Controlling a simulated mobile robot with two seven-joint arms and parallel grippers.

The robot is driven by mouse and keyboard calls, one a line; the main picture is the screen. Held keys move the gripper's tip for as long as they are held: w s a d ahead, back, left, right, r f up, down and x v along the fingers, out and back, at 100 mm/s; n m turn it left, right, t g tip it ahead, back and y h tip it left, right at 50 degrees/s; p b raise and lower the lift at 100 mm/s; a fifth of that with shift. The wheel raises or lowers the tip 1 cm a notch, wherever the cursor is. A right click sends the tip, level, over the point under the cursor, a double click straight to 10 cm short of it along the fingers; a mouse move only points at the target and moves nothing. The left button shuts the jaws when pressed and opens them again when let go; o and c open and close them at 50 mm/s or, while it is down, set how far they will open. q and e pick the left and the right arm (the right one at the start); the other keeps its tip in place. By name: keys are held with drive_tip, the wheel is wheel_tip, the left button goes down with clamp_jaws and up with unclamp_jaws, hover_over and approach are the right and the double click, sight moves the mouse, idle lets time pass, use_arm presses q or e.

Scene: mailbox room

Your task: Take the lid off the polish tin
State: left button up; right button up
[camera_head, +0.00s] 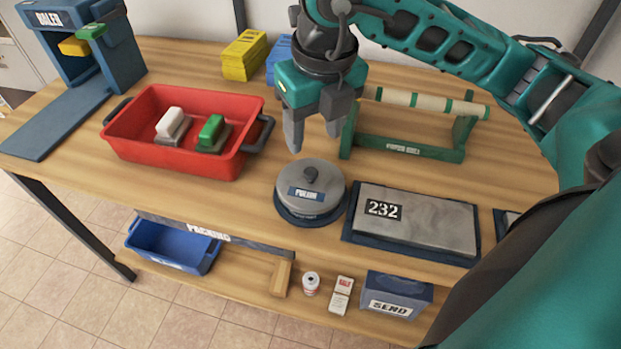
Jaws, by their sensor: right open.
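The polish tin (309,216) is a round dark-blue tin on the tabletop near the front edge. My right gripper (315,142) hangs open and empty above the back of the tin, fingers pointing down, apart from the knob. My left gripper is not in view.
A red tray (165,161) with two brushes stands left of the tin. A grey slab marked 232 (430,217) lies close on its right. A green roller stand (405,150) is behind. A blue baler (90,45) stands far left. The lower shelf holds bins and small items.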

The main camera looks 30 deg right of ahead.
sight(311, 171)
drive_tip(key=f, duration=0.3)
drive_tip(key=w+f, duration=0.1)
drive_tip(key=f, duration=0.5)
drive_tip(key=shift+w+d+f, duration=0.25)
clamp_jaws()
